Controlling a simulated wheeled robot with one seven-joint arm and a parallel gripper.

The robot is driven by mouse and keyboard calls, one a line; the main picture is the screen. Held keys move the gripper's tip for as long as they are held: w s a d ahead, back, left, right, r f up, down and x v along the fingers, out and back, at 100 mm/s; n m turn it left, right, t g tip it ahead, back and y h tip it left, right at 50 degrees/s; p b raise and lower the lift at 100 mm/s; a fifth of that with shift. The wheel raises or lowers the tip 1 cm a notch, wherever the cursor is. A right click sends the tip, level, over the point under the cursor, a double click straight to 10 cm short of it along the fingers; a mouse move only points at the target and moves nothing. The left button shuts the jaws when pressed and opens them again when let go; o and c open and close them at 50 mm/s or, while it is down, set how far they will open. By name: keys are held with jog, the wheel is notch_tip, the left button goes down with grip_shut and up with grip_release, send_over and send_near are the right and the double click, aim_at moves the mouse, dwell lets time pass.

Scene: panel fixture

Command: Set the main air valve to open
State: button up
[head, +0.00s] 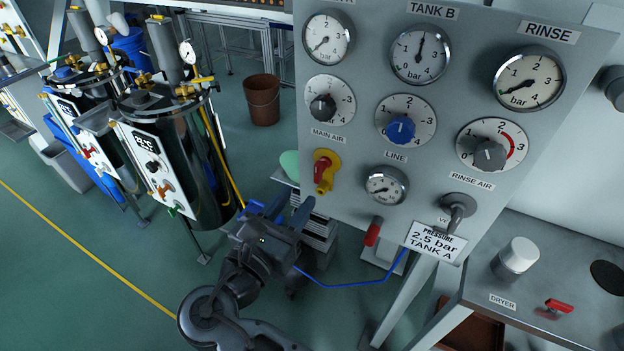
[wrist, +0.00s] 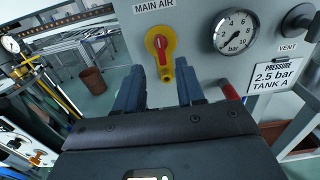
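The main air valve (head: 324,170) is a red handle on a yellow plate, under the MAIN AIR label at the lower left of the panel. In the wrist view the valve (wrist: 163,50) sits just beyond the fingertips, its red handle close to upright with a slight tilt. My gripper (head: 284,207) is below and left of the valve in the head view, with its fingers apart. In the wrist view my gripper (wrist: 159,82) is open and empty. The valve shows in the gap between its dark blue fingers, and no contact shows.
The panel (head: 350,125) carries several gauges and knobs. The line gauge (head: 387,186) is right of the valve. A red-handled lever (head: 373,232), the vent valve (head: 458,208) and a "2.5 bar TANK A" sign (head: 436,241) are lower right. Tanks (head: 175,140) stand left.

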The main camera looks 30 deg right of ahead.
aim_at(316, 174)
jog(key=p+x, duration=0.1)
jog(key=x, duration=0.6)
grip_shut()
dwell(0.3)
